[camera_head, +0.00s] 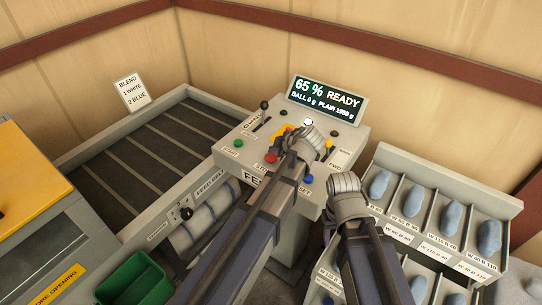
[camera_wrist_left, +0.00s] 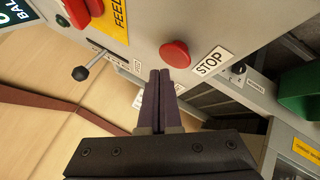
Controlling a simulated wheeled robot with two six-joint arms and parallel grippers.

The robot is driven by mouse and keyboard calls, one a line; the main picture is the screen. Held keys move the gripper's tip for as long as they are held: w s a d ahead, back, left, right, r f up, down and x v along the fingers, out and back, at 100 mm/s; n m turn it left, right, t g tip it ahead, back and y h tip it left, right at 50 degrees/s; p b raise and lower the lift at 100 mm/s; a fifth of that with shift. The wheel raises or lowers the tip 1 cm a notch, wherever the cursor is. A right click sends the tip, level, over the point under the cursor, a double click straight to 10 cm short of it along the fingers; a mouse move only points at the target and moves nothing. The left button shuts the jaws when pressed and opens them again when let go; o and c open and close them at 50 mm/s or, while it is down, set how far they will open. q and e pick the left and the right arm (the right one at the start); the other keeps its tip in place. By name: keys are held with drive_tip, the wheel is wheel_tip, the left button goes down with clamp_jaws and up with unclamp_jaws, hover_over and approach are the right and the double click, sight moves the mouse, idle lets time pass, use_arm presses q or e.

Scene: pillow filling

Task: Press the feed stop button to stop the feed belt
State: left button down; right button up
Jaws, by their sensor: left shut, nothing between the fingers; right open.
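The red stop button (camera_head: 271,158) is on the left part of the grey console's sloping top. It shows large in the left wrist view (camera_wrist_left: 175,54), beside a white STOP label (camera_wrist_left: 210,62). My left gripper (camera_wrist_left: 160,74) is shut and empty, its fingertips just below the button in that view; I cannot tell whether they touch it. In the head view my left gripper (camera_head: 305,143) is over the console, fingertips mostly hidden. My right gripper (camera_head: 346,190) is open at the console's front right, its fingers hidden. The dark slatted belt (camera_head: 150,160) lies left of the console.
The display (camera_head: 325,98) reads 65% READY. A green button (camera_head: 238,143), a blue button (camera_head: 308,179) and a black lever (camera_head: 264,105) are near the stop button. A bin rack (camera_head: 440,170) stands right. A green bin (camera_head: 135,280) and yellow-topped machine (camera_head: 25,180) are left.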

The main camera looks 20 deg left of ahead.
sight(274, 159)
use_arm(q)
drive_tip(key=shift+r, duration=0.1)
wheel_tip(274, 159, up, 5)
drive_tip(key=p, duration=0.5)
idle(0.7)
drive_tip(key=shift+s+d+f, duration=0.1)
drive_tip(key=shift+s+f, duration=0.15)
drive_tip(key=s+d+f+m+g+h+b, duration=0.1)
drive_tip(key=s+d+f+m+g+h, duration=0.1)
drive_tip(key=s+m, duration=0.5)
drive_tip(key=s+d+f+m+g+h+b, duration=0.2)
drive_tip(key=s+d+f+m, duration=0.3)
drive_tip(key=s+m, duration=0.3)
drive_tip(key=s+d+f+m+g+h+b, duration=0.1)
drive_tip(key=s+d+f+m, duration=0.3)
drive_tip(key=s+m, duration=0.4)
drive_tip(key=shift+d+f+g+h+b, duration=0.15)
drive_tip(key=shift+d+g+h+b, duration=0.25)
drive_tip(key=shift+d+h+b, duration=0.15)
